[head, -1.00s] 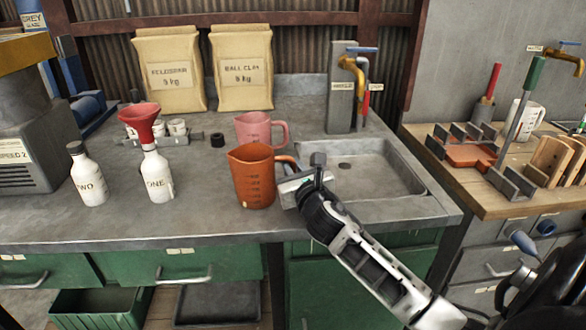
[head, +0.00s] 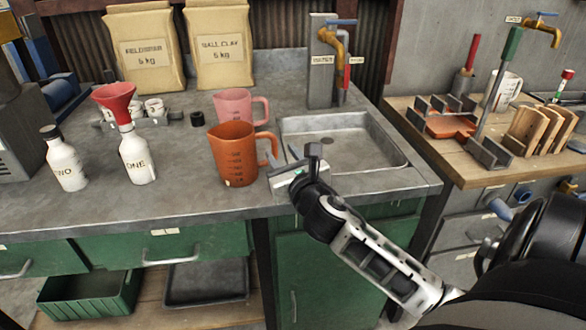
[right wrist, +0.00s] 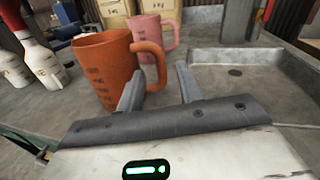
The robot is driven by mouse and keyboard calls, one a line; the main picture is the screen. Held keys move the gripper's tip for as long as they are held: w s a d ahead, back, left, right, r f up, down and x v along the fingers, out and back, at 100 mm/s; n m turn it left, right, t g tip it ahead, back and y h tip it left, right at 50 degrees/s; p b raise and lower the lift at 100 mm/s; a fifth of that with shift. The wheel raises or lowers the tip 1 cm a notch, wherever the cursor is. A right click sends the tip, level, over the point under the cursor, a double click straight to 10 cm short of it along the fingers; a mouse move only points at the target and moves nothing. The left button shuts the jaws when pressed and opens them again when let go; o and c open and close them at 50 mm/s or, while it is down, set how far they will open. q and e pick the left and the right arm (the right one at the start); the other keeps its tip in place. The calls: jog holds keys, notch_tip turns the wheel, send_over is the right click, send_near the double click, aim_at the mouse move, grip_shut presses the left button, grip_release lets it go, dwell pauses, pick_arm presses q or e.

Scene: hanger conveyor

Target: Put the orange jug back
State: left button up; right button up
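The orange jug (head: 232,155) stands upright on the grey counter, left of the sink, its handle to the right. In the right wrist view the orange jug (right wrist: 100,68) is ahead on the left. My right gripper (head: 289,158) is open, just right of the jug's handle at the sink's front left corner. In the right wrist view its fingers (right wrist: 158,90) are spread with nothing gripped; the left finger overlaps the jug's lower right side. I cannot tell if it touches. My left gripper is not in view.
A pink jug (head: 234,105) stands close behind the orange one. Bottles TWO (head: 66,162) and ONE (head: 137,158), with a red funnel, stand left. The sink (head: 345,138) is empty. A wooden table (head: 480,175) with racks is at right.

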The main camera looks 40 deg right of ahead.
jog(key=v, duration=0.6)
jog(key=s+a+f+m+g+y, duration=0.3)
jog(key=s+a+f+m, duration=0.3)
jog(key=a+f+m, duration=0.4)
jog(key=s+a+f+m+g+y, duration=0.3)
jog(key=s+a+f+m+y, duration=0.3)
jog(key=m, duration=1.5)
jog(key=s+a+f, duration=0.1)
jog(key=a+f, duration=0.3)
jog(key=a, duration=0.1)
jog(key=shift+f, duration=0.15)
